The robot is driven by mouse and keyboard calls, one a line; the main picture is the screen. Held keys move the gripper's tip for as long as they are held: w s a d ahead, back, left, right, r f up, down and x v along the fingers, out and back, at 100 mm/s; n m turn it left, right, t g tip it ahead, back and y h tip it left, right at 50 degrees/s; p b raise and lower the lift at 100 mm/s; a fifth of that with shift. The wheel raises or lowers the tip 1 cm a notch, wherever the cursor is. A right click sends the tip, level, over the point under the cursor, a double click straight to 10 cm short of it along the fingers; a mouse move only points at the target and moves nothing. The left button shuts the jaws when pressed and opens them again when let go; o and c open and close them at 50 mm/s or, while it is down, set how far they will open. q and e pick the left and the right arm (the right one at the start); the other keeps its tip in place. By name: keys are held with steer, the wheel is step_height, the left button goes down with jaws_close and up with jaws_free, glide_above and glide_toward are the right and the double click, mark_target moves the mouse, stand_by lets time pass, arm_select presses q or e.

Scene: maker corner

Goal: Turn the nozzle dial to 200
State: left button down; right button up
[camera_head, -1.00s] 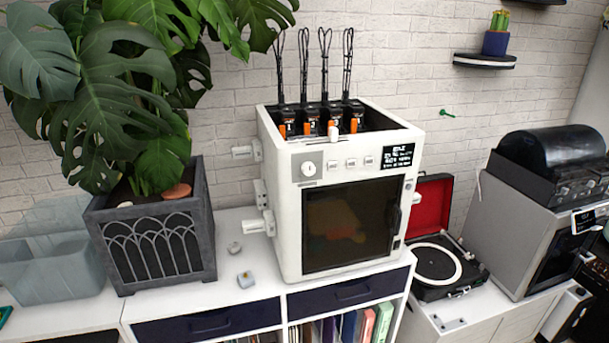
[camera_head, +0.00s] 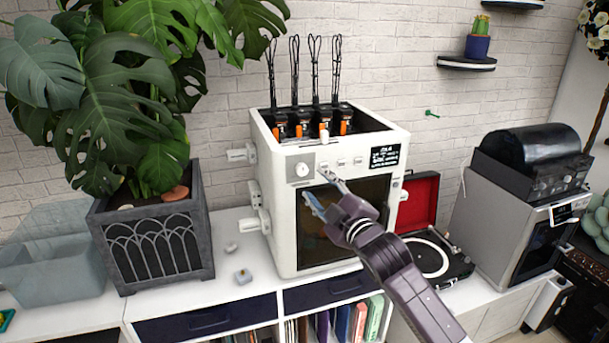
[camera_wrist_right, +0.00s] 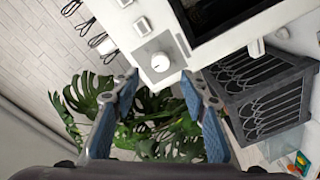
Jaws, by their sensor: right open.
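The white 3D printer (camera_head: 285,232) stands on the white cabinet. Its round white nozzle dial (camera_head: 301,170) sits on a grey plate at the front's upper left; the number it points to is too small to read. My right gripper (camera_head: 315,188) is in front of the printer, just below and right of the dial, open and empty. In the right wrist view the dial (camera_wrist_right: 160,62) lies ahead, beyond the gap between the spread blue-padded fingers (camera_wrist_right: 155,100), apart from them. My left gripper is not in view.
Several small buttons and a dark display (camera_head: 385,157) lie right of the dial. A planter (camera_head: 155,245) with a large plant stands left of the printer. A record player (camera_head: 432,255) is at the right. Small loose parts (camera_head: 243,276) lie on the cabinet top.

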mark_target(304, 172)
steer(key=p+x, duration=0.1)
steer(key=x, duration=0.3)
steer(key=shift+w+a, duration=0.2)
steer(key=shift+w, duration=0.15)
steer(key=shift+p+x, duration=0.4)
steer(key=shift+x, duration=0.75)
steer(key=shift+d+f, duration=0.1)
steer(key=shift+c, duration=0.5)
jaws_close()
